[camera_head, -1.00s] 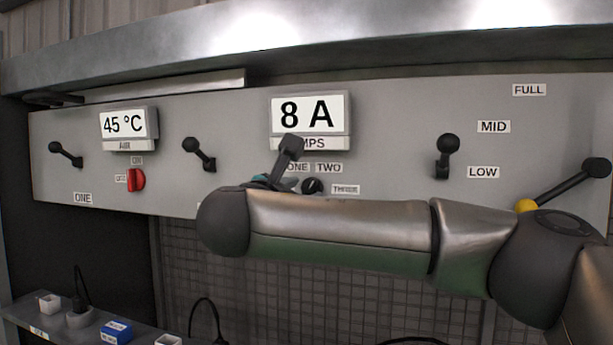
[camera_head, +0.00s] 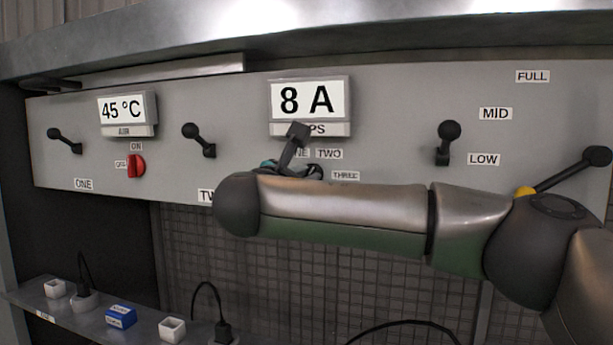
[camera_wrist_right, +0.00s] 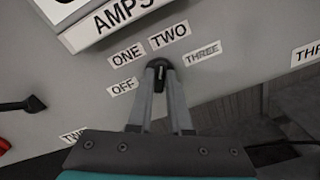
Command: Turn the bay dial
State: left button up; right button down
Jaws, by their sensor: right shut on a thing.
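The bay dial (camera_wrist_right: 158,64) is a small black knob on the grey panel, with labels OFF, ONE, TWO and THREE around it. My right gripper (camera_wrist_right: 160,88) is shut on the dial, one finger on each side, in the right wrist view. In the head view the right gripper (camera_head: 313,172) is at the panel below the 8 A display, and my forearm and the gripper mostly hide the dial. Which label the dial points to is hard to tell. My left gripper is not in view.
The panel also carries a red switch (camera_head: 136,166), several black levers such as one near LOW (camera_head: 446,143), a 45 °C display (camera_head: 123,109) and the 8 A display (camera_head: 307,99). A shelf with blocks and cables (camera_head: 62,318) is at lower left.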

dwell(0.5)
jog(key=shift+d+f+m+b, duration=0.1)
jog(key=shift+f+m+b, duration=0.05)
jog(key=shift+m+b, duration=2.65)
jog(key=shift+f+m+b, duration=0.1)
jog(key=shift+m+b, duration=2.4)
jog(key=shift+m, duration=0.6)
jog(key=c, duration=0.8)
grip_release()
jog(key=shift+r, duration=0.1)
jog(key=shift+c, duration=0.2)
jog(key=shift+s, duration=0.15)
